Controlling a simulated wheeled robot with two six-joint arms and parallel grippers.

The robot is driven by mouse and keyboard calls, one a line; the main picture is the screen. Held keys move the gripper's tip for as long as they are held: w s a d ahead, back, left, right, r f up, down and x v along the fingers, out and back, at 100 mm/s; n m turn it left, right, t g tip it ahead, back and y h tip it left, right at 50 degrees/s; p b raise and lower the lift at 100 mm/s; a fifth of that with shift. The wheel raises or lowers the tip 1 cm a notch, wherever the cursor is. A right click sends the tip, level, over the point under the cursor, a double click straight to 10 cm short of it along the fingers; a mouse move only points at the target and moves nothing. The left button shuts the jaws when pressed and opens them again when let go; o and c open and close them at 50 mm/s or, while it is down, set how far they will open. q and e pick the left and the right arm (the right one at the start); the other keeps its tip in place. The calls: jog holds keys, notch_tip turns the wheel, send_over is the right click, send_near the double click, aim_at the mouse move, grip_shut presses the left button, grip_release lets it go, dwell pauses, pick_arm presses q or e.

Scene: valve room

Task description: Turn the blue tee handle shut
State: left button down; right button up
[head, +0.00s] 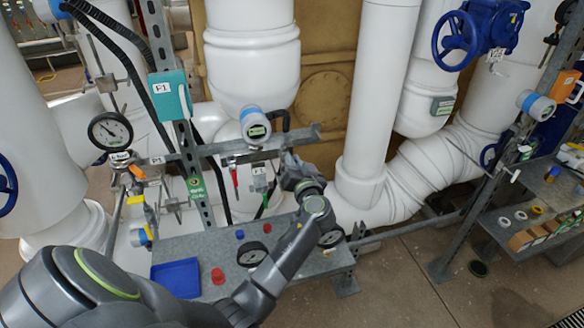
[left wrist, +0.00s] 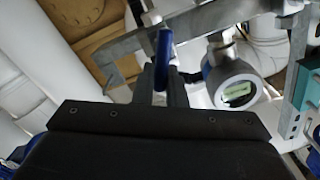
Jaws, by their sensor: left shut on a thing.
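My left arm comes in from the lower left, and its gripper (head: 287,160) reaches up to the grey steel rail in front of the white pipes. In the left wrist view the blue tee handle (left wrist: 164,48) stands upright between the two fingers of my left gripper (left wrist: 164,80), which is shut on it. The handle's lower part is hidden by the fingers. In the head view the handle is hidden behind my gripper. My right gripper is in neither view.
A round gauge with a green display (left wrist: 237,92) is close beside the gripper. The steel rail (head: 235,148) runs behind it. Below, a metal shelf (head: 215,243) holds a blue tray (head: 176,278), loose gauges and small caps. A large blue handwheel (head: 455,40) is at upper right.

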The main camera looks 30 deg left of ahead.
pick_arm(q)
jog(key=m, duration=0.1)
jog(key=m+b, duration=0.1)
jog(key=m, duration=0.1)
jog(key=shift+w+d+f, duration=0.2)
jog(key=shift+w+d+f+m, duration=0.1)
jog(key=shift+f+m, duration=0.15)
jog(key=shift+m, duration=1.3)
jog(key=shift+w+d+f+m, duration=0.1)
jog(key=shift+f+m, duration=0.1)
jog(key=shift+m, duration=1.4)
jog(key=shift+w+f+m, duration=0.1)
jog(key=shift+f+m, duration=0.15)
jog(key=shift+m, duration=1.3)
jog(key=c, duration=1.5)
grip_release()
jog(key=shift+f, duration=0.15)
